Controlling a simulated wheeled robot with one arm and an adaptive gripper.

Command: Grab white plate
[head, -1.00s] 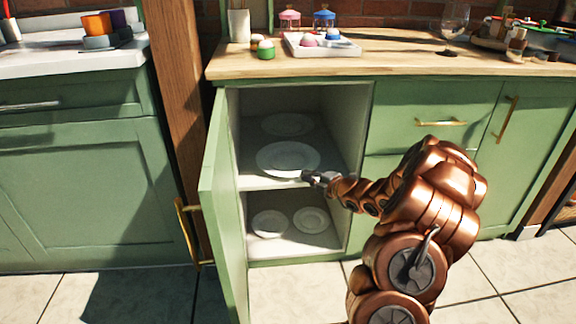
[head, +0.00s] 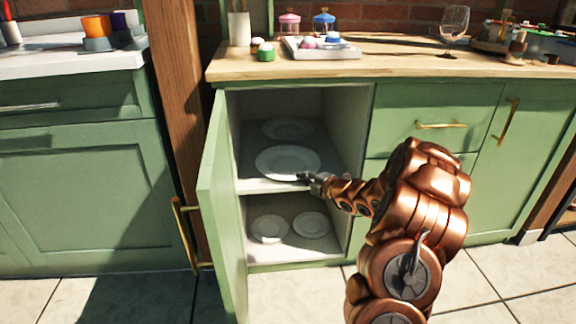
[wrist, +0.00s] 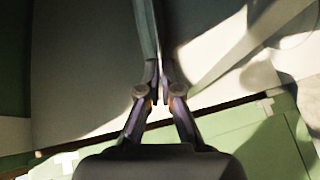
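A white plate (head: 288,161) lies on the upper shelf of the open green cabinet, near the shelf's front. My gripper (head: 303,179) is at the plate's front right edge in the head view; I cannot tell whether it touches the rim. In the wrist view the two dark fingers (wrist: 155,45) lie close together, with almost no gap and no clear plate between them. Another white plate (head: 287,129) lies behind on the same shelf. Two smaller white plates, one on the left (head: 270,228) and one on the right (head: 311,225), lie on the lower compartment's floor.
The cabinet door (head: 221,205) stands open on the left, with a brass handle. The cabinet's right inner wall (head: 347,140) is close to my arm. A wooden countertop (head: 400,66) above holds a tray (head: 320,49), jars and a wine glass (head: 453,25).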

